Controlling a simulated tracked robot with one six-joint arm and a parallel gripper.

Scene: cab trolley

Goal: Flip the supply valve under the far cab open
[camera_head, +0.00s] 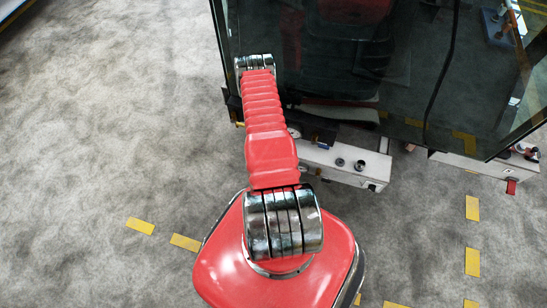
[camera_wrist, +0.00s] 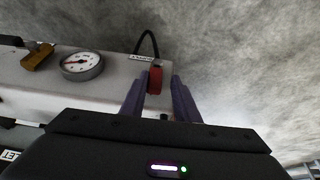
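The red valve handle (camera_wrist: 155,80) stands at the edge of a white box in the wrist view, beside a small label that seems to read SUPPLY upside down. My gripper (camera_wrist: 159,80) is open, with one dark finger on each side of the handle. A gap shows between the handle and each finger, so I see no grip. The lower part of the valve is hidden behind the gripper body. In the head view the dark glazed cab (camera_head: 330,60) stands ahead, and my red arm reaches to its left edge. The gripper and this valve are hidden there.
A round gauge (camera_wrist: 82,65) and a brass fitting (camera_wrist: 38,56) sit on the white box (camera_wrist: 110,85), and a black hose (camera_wrist: 148,42) curves beyond it. In the head view a white box (camera_head: 345,168) lies under the cab. Grey floor at left is clear.

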